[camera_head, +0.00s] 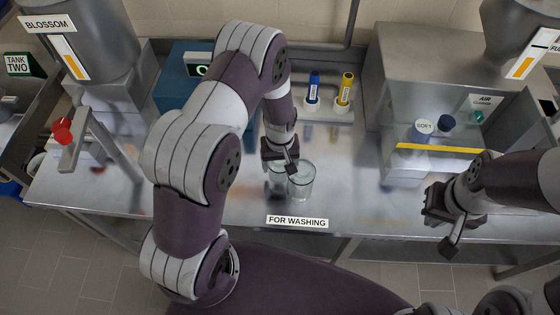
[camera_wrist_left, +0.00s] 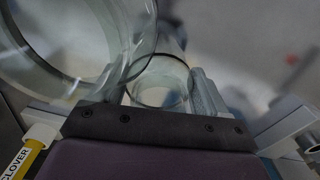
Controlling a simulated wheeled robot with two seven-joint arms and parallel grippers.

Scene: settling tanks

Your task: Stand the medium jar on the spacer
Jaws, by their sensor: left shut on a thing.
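Two clear glass jars stand close together near the front middle of the bench. One glass jar (camera_head: 275,180) is under my left gripper (camera_head: 284,163) and partly hidden by it. A wider glass jar (camera_head: 302,182) is just to its right. In the left wrist view, the smaller jar (camera_wrist_left: 160,85) sits between my left fingers, which are shut on it. The wider jar (camera_wrist_left: 75,40) overlaps it at the left. I cannot tell by size which is the medium jar, and I cannot make out the spacer. My right gripper (camera_head: 442,222) is empty, away from the jars.
A "FOR WASHING" label (camera_head: 297,221) is at the bench's front edge. Behind are a rack (camera_head: 327,113) with blue and yellow tubes, and a metal housing (camera_head: 425,70) with a yellow stripe. A red-knobbed stand (camera_head: 72,152) is at the left.

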